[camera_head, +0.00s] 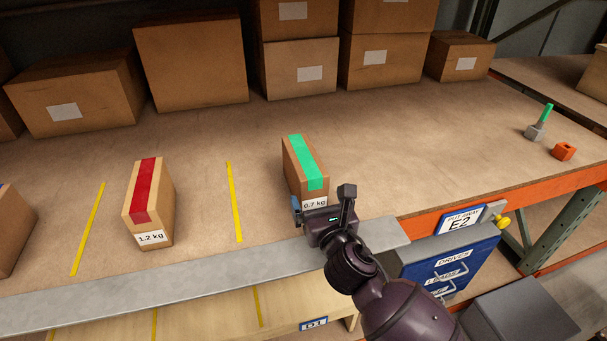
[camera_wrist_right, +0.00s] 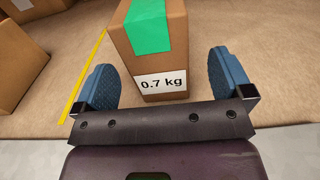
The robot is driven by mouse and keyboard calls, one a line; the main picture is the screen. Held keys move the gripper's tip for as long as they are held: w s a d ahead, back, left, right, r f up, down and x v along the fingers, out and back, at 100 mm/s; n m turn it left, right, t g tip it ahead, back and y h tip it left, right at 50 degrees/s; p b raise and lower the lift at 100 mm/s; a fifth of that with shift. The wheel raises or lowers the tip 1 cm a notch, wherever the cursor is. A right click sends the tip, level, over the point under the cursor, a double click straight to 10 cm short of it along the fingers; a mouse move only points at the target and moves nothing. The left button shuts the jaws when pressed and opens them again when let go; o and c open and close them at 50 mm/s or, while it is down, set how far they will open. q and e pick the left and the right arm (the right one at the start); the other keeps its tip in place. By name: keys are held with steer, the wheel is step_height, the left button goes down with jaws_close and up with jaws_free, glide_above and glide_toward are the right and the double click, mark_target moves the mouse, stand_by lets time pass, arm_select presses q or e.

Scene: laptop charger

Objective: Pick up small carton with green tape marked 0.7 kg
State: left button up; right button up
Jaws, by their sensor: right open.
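The small carton with green tape (camera_head: 306,172) stands upright on the shelf, with a white label reading 0.7 kg on its near face. It also fills the upper middle of the right wrist view (camera_wrist_right: 152,60). My right gripper (camera_head: 322,205) is open just in front of the carton. In the right wrist view its two blue finger pads (camera_wrist_right: 165,82) stand apart, one on each side of the carton's near end, with gaps showing on both sides. The carton rests on the shelf. My left gripper is not in view.
A red-taped carton marked 1.2 kg (camera_head: 150,205) stands to the left, beyond a yellow line (camera_head: 234,202). Larger brown boxes (camera_head: 190,62) line the back. A grey metal strip (camera_head: 180,277) runs along the front edge. A blue drawer unit (camera_head: 450,262) is at the right.

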steer(key=shift+f+b+x, duration=0.2)
steer(key=shift+b+x, duration=0.2)
steer(key=shift+x, duration=2.25)
steer(key=shift+a, duration=0.15)
steer(key=c, duration=1.4)
steer(key=shift+r, duration=0.1)
steer(key=shift+c, duration=0.4)
